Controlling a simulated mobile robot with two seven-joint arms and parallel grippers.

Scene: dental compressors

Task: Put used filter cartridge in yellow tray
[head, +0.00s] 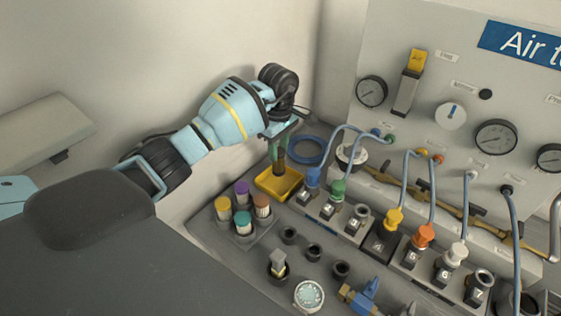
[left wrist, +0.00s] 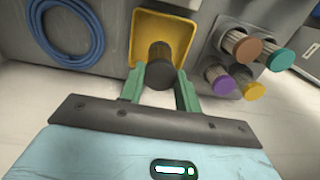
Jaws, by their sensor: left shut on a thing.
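The yellow tray (head: 279,184) sits at the back left of the bench, and it also shows in the left wrist view (left wrist: 188,22). My left gripper (head: 279,150) is directly over the tray, pointing down. In the left wrist view its green fingers (left wrist: 160,88) are shut on a dark cylindrical cartridge (left wrist: 158,66). The cartridge (head: 279,166) is upright over the tray, with its lower end at the tray. I cannot tell whether it touches the tray floor. My right gripper is not in view.
A rack with capped cartridges, purple (head: 242,187), yellow (head: 222,204), teal (head: 243,221) and brown (head: 262,204), stands just in front of the tray. A coiled blue hose (head: 308,150) lies behind. Numbered ports with hoses (head: 338,190) line the right side, below a gauge panel (head: 440,105).

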